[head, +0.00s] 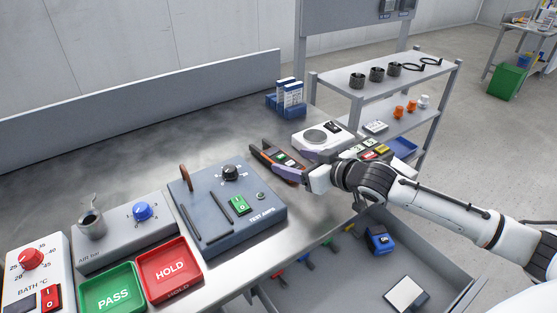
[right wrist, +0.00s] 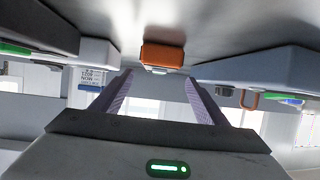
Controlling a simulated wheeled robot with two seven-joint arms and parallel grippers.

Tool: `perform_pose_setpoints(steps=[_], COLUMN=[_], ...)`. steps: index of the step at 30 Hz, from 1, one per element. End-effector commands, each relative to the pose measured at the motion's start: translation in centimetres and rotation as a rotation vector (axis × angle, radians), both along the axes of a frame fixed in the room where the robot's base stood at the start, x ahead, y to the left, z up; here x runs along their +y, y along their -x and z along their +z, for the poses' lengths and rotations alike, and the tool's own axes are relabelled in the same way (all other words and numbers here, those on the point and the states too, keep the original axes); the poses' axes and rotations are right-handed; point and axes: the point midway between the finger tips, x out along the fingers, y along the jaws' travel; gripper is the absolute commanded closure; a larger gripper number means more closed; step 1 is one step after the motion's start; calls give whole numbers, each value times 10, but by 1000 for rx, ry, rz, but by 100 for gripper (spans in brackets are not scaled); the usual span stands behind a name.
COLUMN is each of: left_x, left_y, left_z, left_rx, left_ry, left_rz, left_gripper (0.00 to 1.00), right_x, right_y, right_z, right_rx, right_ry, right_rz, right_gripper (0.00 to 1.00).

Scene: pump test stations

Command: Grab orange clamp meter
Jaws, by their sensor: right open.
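The orange clamp meter (head: 266,155) lies on the steel bench, dark-faced with orange sides, between the grey test amps box and a white device. In the right wrist view its orange end (right wrist: 162,54) shows beyond the fingertips, centred between them. My right gripper (head: 297,166) is open, with its purple fingers at the meter's near right end. In the right wrist view the two fingers (right wrist: 159,80) stand apart with nothing seen gripped between them. The gripper partly hides the meter's right end in the head view; contact cannot be told. My left gripper is not in view.
The test amps box (head: 215,226) stands left of the meter, and the white device (head: 334,133) stands close behind the gripper. A blue card holder (head: 283,107) is farther back. Green PASS (head: 110,309) and red HOLD (head: 190,286) trays sit front left. Bare bench lies behind the meter.

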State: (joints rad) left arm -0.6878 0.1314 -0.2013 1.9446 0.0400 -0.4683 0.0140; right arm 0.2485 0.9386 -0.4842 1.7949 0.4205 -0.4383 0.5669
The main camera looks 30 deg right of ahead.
Motion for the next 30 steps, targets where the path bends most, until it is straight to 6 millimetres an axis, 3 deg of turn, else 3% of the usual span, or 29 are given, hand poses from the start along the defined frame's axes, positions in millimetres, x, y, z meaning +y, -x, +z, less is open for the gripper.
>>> perform_pose_setpoints(steps=[8, 16, 26, 30], left_x=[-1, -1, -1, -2], left_y=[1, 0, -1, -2], left_z=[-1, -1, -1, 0], left_rx=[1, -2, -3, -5], left_ry=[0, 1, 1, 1], left_rz=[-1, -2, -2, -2], left_gripper=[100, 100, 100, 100], right_x=[4, 10, 11, 11], right_y=[-20, -53, -58, -58], right_z=[-7, -23, -26, -26], right_rx=[-2, -1, 0, 0], right_ry=[0, 0, 2, 2], right_rz=[0, 0, 1, 1], right_gripper=[33, 33, 33, 56])
